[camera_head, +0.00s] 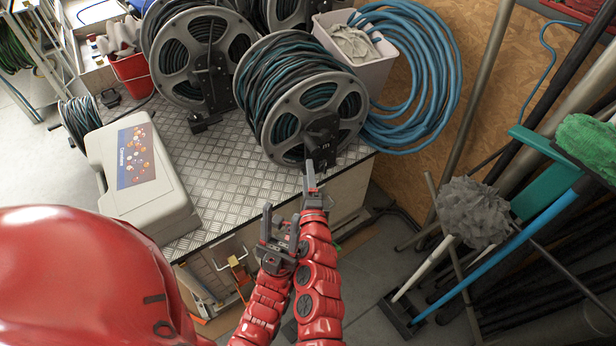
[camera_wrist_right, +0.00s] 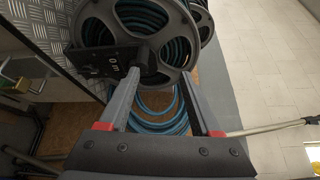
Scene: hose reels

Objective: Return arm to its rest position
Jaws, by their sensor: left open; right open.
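The nearest hose reel (camera_head: 290,85), grey with dark green-blue hose, stands on the checker-plate bench top (camera_head: 225,165). My right gripper (camera_head: 311,178) is just in front of the reel's dark hub bracket. In the right wrist view the right gripper's fingers (camera_wrist_right: 162,78) are spread with nothing clearly held between them. The same reel (camera_wrist_right: 183,52) fills the space beyond them; whether a finger touches its bracket I cannot tell. My left gripper (camera_head: 281,225) is lower, beside the right arm, open and empty near the bench's front edge.
A grey case (camera_head: 140,180) lies on the bench at left. Another reel (camera_head: 190,60), a red bucket (camera_head: 132,75) and a white bin (camera_head: 355,60) stand behind. Blue hose (camera_head: 420,80) hangs at the wall. Mops and poles (camera_head: 470,215) crowd the right.

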